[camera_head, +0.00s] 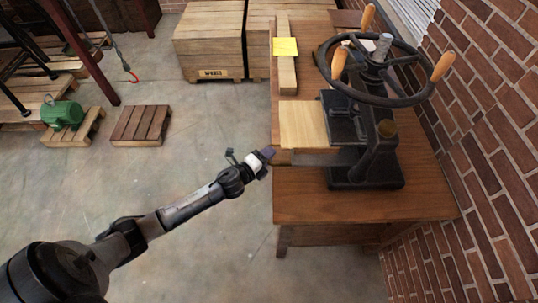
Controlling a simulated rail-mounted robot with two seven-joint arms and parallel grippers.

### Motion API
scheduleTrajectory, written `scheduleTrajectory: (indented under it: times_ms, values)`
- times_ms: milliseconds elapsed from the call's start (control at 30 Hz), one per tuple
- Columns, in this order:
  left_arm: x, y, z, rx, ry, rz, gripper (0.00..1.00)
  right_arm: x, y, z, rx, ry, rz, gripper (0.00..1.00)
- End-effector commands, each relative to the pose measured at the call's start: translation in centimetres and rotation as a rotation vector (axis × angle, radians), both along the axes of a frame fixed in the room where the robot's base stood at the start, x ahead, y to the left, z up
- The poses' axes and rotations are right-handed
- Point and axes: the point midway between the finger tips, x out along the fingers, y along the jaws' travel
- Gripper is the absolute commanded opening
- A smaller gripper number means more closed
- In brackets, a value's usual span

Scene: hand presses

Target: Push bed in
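A black hand press (362,135) with a large handwheel (384,93) and wooden handles stands on a brown wooden table (350,208). Its bed, a pale wooden board (304,124), sticks out to the left of the press body, and its right end is hidden by the frame. A dark flat plate (312,159) shows just below the board's front edge. My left gripper (262,158) is just left of the table edge, close to the front left end of the bed, with a visible gap to the board. Its fingers are too small to read. My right gripper is out of view.
The brick wall (490,150) stands close on the right. A wooden beam with a yellow note (285,47) lies behind the bed. A crate (210,45), pallets (141,124) and a green motor (62,114) stand at the back and left. The floor around my arm is clear.

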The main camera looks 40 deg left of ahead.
Motion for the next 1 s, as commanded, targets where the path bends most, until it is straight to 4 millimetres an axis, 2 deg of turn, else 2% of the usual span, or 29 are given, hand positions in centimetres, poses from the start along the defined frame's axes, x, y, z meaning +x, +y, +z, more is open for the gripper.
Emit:
scheduleTrajectory:
  times_ms: [167, 467, 867, 1000]
  values:
    - [0.72, -0.04, -0.11, 0.000, 0.000, 0.000, 0.38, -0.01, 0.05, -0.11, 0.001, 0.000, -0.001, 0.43]
    - [0.79, -0.05, -0.11, -0.001, 0.000, 0.000, 0.38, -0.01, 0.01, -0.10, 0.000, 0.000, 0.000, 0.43]
    - [0.77, -0.04, -0.11, 0.000, 0.000, 0.000, 0.00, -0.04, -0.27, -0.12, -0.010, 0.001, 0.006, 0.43]
    - [0.77, -0.04, -0.11, 0.000, 0.000, 0.000, 0.00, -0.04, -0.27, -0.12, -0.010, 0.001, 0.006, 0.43]
